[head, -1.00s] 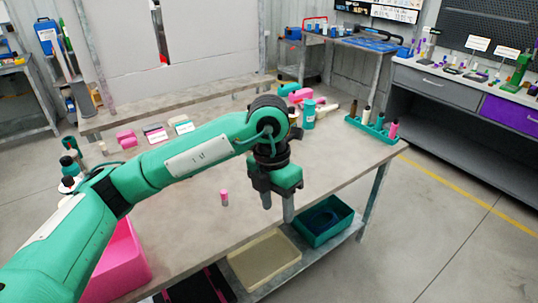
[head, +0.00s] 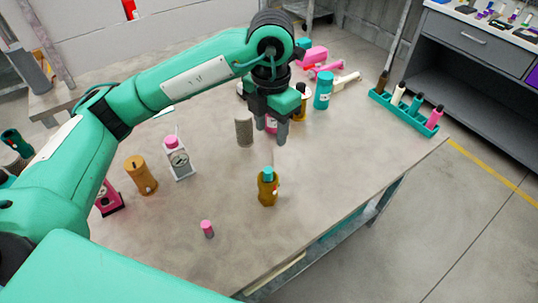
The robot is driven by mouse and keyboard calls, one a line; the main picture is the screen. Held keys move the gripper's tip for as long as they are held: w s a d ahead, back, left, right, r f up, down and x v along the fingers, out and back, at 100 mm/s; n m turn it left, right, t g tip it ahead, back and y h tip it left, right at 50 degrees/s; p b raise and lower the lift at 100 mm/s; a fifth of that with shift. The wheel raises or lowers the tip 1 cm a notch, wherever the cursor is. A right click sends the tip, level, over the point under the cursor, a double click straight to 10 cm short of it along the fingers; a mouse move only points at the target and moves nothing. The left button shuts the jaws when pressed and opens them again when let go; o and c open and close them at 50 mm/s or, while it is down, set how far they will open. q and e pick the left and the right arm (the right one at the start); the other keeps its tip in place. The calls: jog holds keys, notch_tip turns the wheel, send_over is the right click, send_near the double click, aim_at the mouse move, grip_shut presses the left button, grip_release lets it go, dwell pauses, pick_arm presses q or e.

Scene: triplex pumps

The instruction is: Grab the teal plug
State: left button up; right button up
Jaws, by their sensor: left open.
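A brass-coloured fitting (head: 267,190) stands on the table in front of my left gripper, with a teal plug (head: 268,173) at its top. My left gripper (head: 271,132) is open and points down beyond the fitting, apart from it. Something pink shows behind or between its fingers; I cannot tell which. A larger teal cylinder (head: 323,90) stands behind and to the right of the gripper. A small pink-topped plug (head: 207,229) stands alone at the front left. My right gripper is not in view.
A teal rack (head: 402,112) with several coloured cylinders stands at the table's right edge. A grey cylinder (head: 244,130), a gauge block (head: 178,160) and a brown cylinder (head: 141,175) stand on the left. The table (head: 330,165) is clear right of the fitting.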

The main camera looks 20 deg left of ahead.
pick_arm(q)
jog(key=p, duration=0.1)
send_over(268, 170)
jog(key=f, duration=0.8)
jog(key=shift+w+d+f, duration=0.15)
jog(key=shift+d+f, duration=0.05)
jog(key=shift+d, duration=0.05)
jog(key=shift+a+f+p, duration=0.1)
jog(key=shift+f+p, duration=0.35)
jog(key=shift+f, duration=0.1)
jog(key=f+p, duration=0.1)
jog(key=f, duration=0.2)
jog(key=shift+a+f, duration=0.2)
jog(key=shift+f, duration=0.4)
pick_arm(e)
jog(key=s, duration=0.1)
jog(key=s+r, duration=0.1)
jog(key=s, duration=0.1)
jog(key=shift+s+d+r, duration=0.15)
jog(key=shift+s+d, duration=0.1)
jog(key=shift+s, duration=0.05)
pick_arm(q)
jog(key=shift+c, duration=0.2)
grip_shut()
